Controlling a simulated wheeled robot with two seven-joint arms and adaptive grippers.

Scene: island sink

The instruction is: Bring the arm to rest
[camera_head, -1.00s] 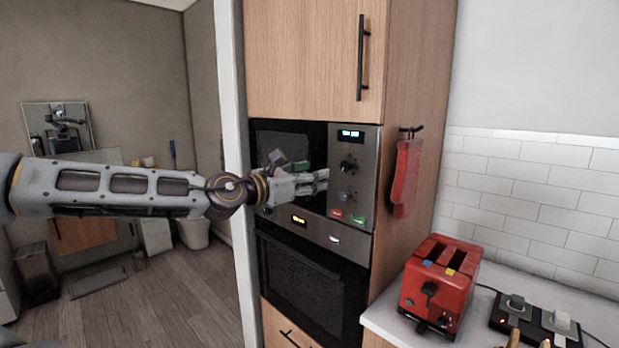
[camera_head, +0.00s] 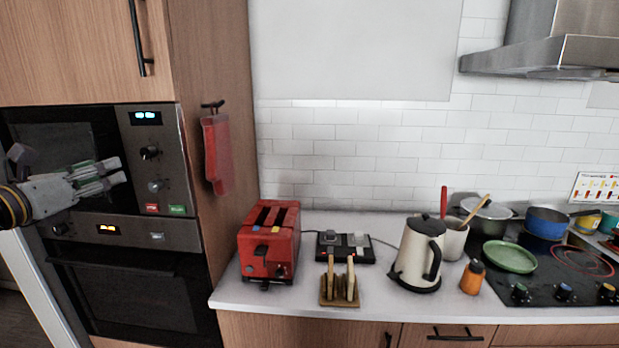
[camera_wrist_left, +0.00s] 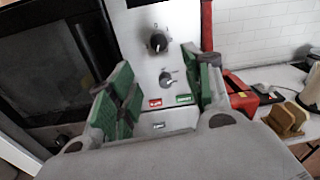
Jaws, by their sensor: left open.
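My left gripper (camera_head: 118,172) is at the left of the head view, in front of the microwave (camera_head: 60,150) built into the tall wooden cabinet. Its fingers are apart and nothing is between them. In the left wrist view the green-padded fingers of my left gripper (camera_wrist_left: 160,95) stand open. Behind them is the microwave's control panel (camera_wrist_left: 150,30) with two knobs and a red and a green button. I cannot tell whether the fingers touch the panel. My right gripper is not in view.
An oven (camera_head: 135,295) sits below the microwave. A red mitt (camera_head: 217,155) hangs on the cabinet side. On the counter (camera_head: 300,310) stand a red toaster (camera_head: 268,245), a toast rack (camera_head: 340,290), a kettle (camera_head: 415,255) and a hob (camera_head: 545,275).

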